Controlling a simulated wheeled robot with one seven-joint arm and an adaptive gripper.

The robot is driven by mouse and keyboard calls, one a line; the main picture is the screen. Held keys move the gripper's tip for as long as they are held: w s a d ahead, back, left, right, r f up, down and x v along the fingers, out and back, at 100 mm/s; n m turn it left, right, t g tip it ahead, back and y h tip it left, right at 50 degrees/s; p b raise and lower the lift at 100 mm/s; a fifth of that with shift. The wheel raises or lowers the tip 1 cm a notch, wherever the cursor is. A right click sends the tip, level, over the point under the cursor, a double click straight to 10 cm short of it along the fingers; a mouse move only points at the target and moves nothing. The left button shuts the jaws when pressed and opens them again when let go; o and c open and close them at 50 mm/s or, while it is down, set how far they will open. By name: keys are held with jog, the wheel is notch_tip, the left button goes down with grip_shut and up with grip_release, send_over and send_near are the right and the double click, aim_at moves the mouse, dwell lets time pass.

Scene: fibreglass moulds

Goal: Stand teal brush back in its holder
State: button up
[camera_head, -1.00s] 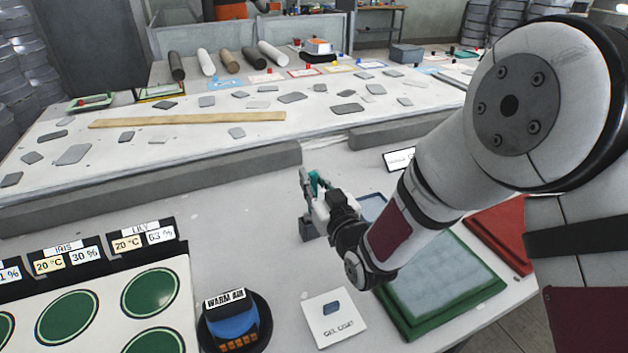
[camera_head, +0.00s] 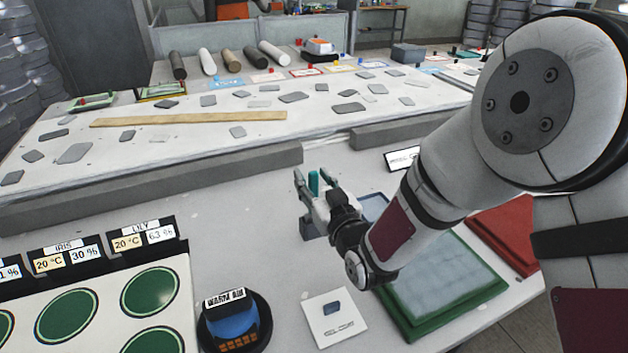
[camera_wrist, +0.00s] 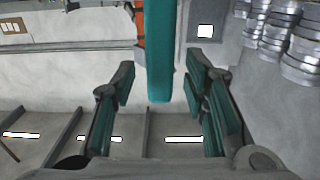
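The teal brush (camera_head: 313,183) shows as an upright teal handle between the fingers of my gripper (camera_head: 308,187) in the head view. Its lower part is hidden behind the gripper. A small grey block (camera_head: 307,229), apparently the holder, stands on the table just below; I cannot tell whether the brush sits in it. In the wrist view the teal handle (camera_wrist: 160,50) hangs in from the top edge, its end between the spread teal-padded fingers (camera_wrist: 163,100). Gaps show on both sides of it, so the gripper is open.
A warm air unit (camera_head: 234,322), a gel coat card (camera_head: 335,317) and a green-framed mould (camera_head: 440,285) are near the front. A small sign (camera_head: 402,158) stands behind my arm. The table left of the gripper is clear.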

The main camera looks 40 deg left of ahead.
jog(key=v, duration=1.2)
dwell(0.3)
jog(key=w+d+r+m+t+h+p, duration=0.1)
jog(key=w+d+r+m+h, duration=0.2)
jog(key=d, duration=0.6)
jog(key=w+d+r+m+h, duration=0.1)
jog(key=w+d+r+h, duration=0.3)
jog(key=d, duration=0.5)
jog(key=w+d+r+m+t+h+p, duration=0.15)
jog(key=d+r+h, duration=0.25)
jog(key=d, duration=0.5)
jog(key=s+d+r+m+g+h, duration=0.35)
jog(key=s+d, duration=0.55)
jog(key=d, duration=0.4)
jog(key=s+d+m+g, duration=0.1)
jog(key=s+d, duration=0.2)
jog(key=s, duration=0.4)
jog(key=s+d+r+m+g+h, duration=0.1)
jog(key=s+d+m+g, duration=0.1)
jog(key=s, duration=0.5)
jog(key=shift+d+r+m, duration=0.2)
jog(key=shift+d+m, duration=0.1)
jog(key=shift+d, duration=0.25)
